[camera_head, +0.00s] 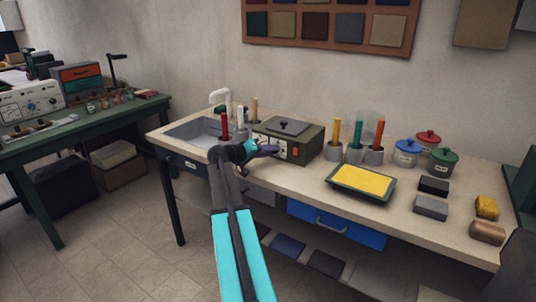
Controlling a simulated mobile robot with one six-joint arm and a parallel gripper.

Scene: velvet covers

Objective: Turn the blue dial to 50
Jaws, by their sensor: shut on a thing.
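The olive-green box (306,147) stands on the pale worktop, with a dark lidded top and a front panel carrying pale dial faces and a red switch (295,151). My gripper (269,150) is at the front of this panel, reached from below, and is shut on what appears to be the blue dial. The gripper hides the dial almost entirely, so its pointer, its scale and the number 50 cannot be read.
Pots with coloured handles, a black tray (345,194) of yellow material and lidded jars (407,153) stand to the right. A blue drawer (360,229) is below. A green bench (60,145) with another control unit is at left.

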